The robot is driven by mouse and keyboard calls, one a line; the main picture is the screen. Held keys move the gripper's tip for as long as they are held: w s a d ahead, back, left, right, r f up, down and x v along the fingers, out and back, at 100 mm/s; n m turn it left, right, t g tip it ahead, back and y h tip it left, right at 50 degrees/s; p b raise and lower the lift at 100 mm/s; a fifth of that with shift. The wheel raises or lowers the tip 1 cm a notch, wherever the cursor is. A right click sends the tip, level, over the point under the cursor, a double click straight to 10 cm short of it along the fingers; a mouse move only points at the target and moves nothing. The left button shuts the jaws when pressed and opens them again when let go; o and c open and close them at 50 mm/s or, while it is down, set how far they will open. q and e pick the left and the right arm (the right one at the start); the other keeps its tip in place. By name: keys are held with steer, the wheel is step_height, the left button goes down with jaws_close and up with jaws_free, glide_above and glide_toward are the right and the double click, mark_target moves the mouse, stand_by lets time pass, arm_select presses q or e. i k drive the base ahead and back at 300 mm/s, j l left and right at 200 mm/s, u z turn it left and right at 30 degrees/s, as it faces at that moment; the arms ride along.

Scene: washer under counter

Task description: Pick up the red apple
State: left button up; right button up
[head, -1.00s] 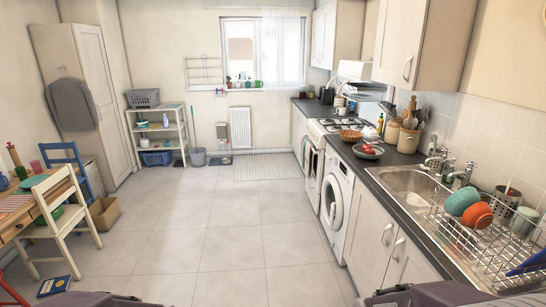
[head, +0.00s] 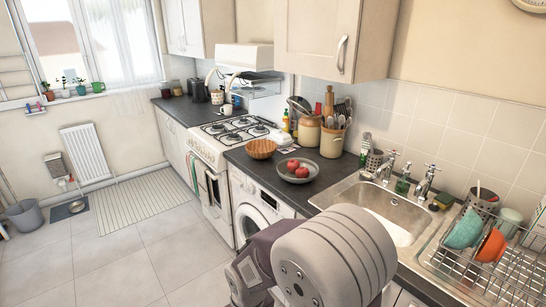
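Two red apples, one on the left (head: 293,164) and one on the right (head: 302,171), lie close together in a shallow grey bowl (head: 296,179). The bowl stands on the dark counter above the washing machine (head: 254,207), left of the sink. A large grey and white part of my own arm fills the lower middle of the head view, in front of the counter. Neither of my grippers shows in the head view, so I cannot see what they hold.
A wicker basket (head: 261,149) stands just left of the bowl. Utensil jars (head: 332,140) stand behind it. The sink (head: 390,205) and a dish rack (head: 490,262) with bowls are to the right. The gas stove (head: 238,130) is further left.

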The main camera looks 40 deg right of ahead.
mark_target(292, 165)
steer(key=i+z, duration=0.4)
steer(key=i+j+z, duration=0.1)
steer(key=i+z, duration=0.35)
steer(key=i+j+z, duration=0.25)
steer(key=z, duration=0.15)
steer(key=i+j+z, duration=0.3)
steer(key=z, duration=0.15)
steer(key=i+j+z, duration=0.7)
steer(key=i+j, duration=0.3)
steer(key=j, duration=0.1)
